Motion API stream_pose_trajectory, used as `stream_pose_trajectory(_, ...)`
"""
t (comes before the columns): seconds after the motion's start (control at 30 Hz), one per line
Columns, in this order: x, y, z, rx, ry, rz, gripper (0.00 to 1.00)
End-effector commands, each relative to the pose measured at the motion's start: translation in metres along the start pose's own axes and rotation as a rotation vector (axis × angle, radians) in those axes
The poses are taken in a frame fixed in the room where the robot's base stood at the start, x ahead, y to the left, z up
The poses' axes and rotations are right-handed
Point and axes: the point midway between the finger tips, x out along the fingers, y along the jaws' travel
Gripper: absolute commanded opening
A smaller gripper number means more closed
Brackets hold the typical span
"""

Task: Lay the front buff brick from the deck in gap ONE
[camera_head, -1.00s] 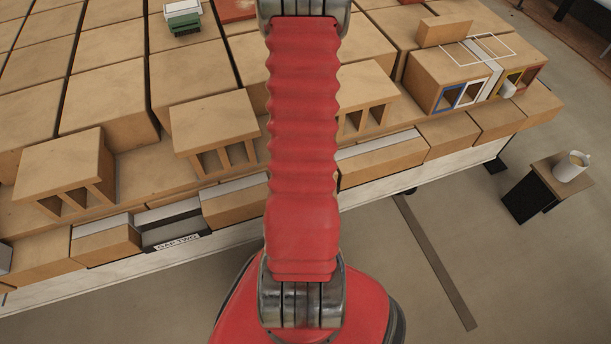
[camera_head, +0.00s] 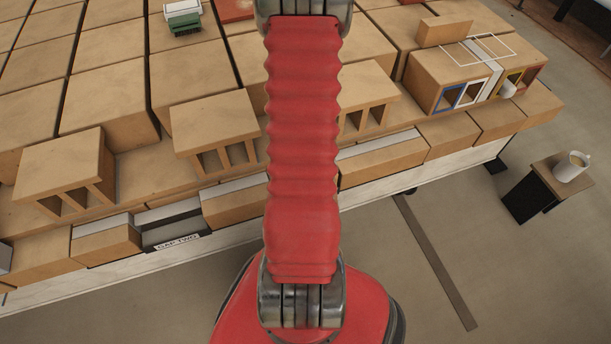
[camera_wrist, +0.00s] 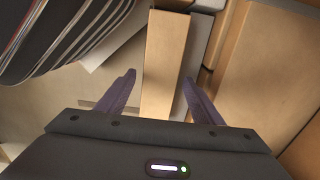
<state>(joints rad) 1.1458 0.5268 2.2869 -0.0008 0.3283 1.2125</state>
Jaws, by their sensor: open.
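In the wrist view, my gripper (camera_wrist: 160,98) has its two dark fingers apart. A long narrow buff block (camera_wrist: 165,50) shows between and beyond the fingers, with a pale strip along its right side. I cannot tell whether the fingers touch it. In the head view, my gripper is out of sight. Buff hollow bricks stand on the ledge, at the left (camera_head: 66,165) and the middle (camera_head: 215,125), and one is partly behind my arm (camera_head: 366,90). A label reading GAP TWO (camera_head: 178,243) marks a dark slot in the front row. No label for gap ONE is visible.
Large buff blocks (camera_head: 105,90) fill the back. At the right are a block with blue and white frames (camera_head: 450,75) and a small loose block (camera_head: 443,30). A mug (camera_head: 571,166) stands on a stool (camera_head: 540,190). A striped dark shape (camera_wrist: 60,35) is at the wrist view's upper left.

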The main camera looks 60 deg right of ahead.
Motion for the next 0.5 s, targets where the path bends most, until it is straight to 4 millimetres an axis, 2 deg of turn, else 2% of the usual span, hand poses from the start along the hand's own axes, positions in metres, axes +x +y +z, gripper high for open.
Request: stream_pose_trajectory(0.5,-0.063,-0.001,0.0,0.0,0.001,-0.004,0.61)
